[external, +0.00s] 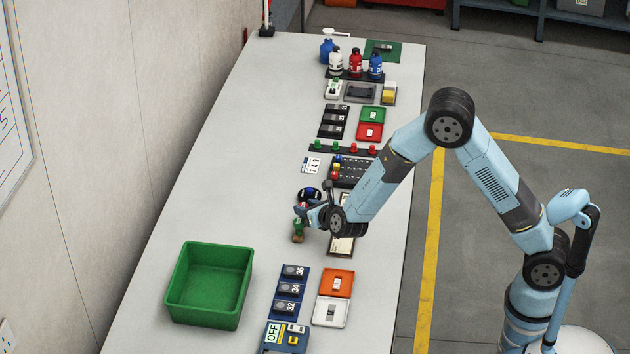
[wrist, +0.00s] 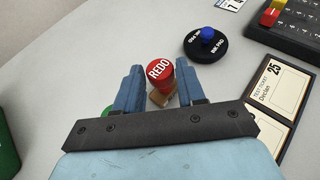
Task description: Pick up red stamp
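The red stamp (wrist: 159,72), with a round red top marked REDO and a wooden part below it, shows in the wrist view between the two blue fingers. My gripper (wrist: 158,90) is open around it, with a finger on each side; a small gap shows on the right, and whether the left finger touches is unclear. In the external view my gripper (external: 306,209) is low over the table and hides most of the stamp.
A green stamp (external: 298,230) stands close in front. A black ink pad with a blue knob (wrist: 206,42) lies just beyond, and a card holder (wrist: 271,96) to the right. A green bin (external: 208,312) stands at the front left. The table's left side is clear.

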